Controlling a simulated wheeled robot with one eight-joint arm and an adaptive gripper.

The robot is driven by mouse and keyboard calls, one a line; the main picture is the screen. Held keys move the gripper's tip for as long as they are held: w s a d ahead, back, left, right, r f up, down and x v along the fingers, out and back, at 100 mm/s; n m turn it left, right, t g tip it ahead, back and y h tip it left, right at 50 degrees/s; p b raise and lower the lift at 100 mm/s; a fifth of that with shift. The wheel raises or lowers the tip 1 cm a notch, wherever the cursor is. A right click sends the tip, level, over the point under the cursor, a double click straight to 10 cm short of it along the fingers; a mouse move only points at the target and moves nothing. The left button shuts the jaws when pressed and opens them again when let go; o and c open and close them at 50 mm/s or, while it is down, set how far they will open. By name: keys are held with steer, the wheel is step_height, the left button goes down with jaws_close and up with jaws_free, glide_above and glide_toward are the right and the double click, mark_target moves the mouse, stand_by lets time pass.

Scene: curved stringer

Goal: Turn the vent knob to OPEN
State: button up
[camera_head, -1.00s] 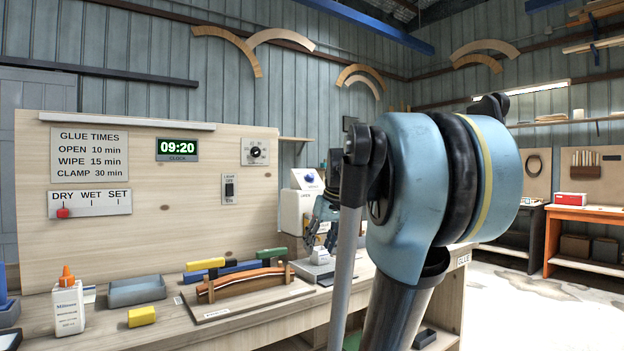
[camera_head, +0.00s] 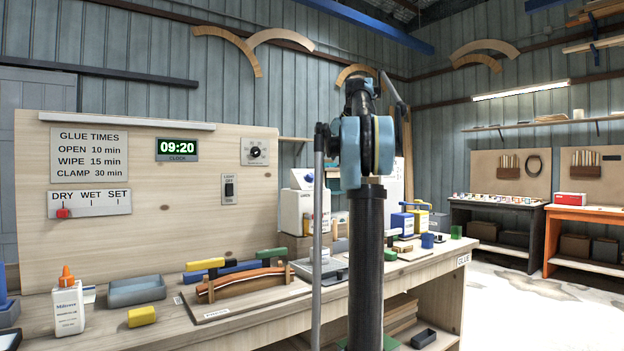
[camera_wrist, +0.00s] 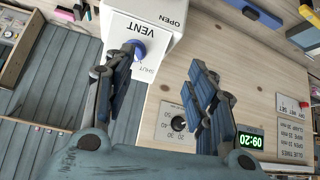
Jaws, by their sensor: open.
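The vent is a white box with a blue round knob (camera_wrist: 138,48) in the wrist view. The words VENT, OPEN and SHUT are printed around the knob. The knob's exact pointing is too small to tell. My gripper (camera_wrist: 168,70) is open and empty in the wrist view. Its left finger overlaps the knob's lower left edge in the picture; I cannot tell if they touch. Its right finger is over the wooden panel.
A wooden panel (camera_head: 150,235) rises behind the bench, with a light switch (camera_head: 229,188), a dial (camera_head: 255,152) and a clock (camera_head: 177,150). A glue bottle (camera_head: 68,308), a grey tray (camera_head: 136,291) and a clamped curved strip (camera_head: 245,284) are on the bench.

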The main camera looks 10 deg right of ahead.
steer(key=w+d+r, duration=0.2)
steer(key=w+r, duration=0.1)
steer(key=w, duration=0.1)
glide_toward(312, 175)
steer(key=shift+n+t, duration=0.4)
steer(key=x, duration=0.9)
steer(key=shift+s+a+f, duration=0.15)
steer(key=shift+s+f, duration=0.1)
steer(key=shift+f, duration=0.05)
steer(key=c, duration=1.1)
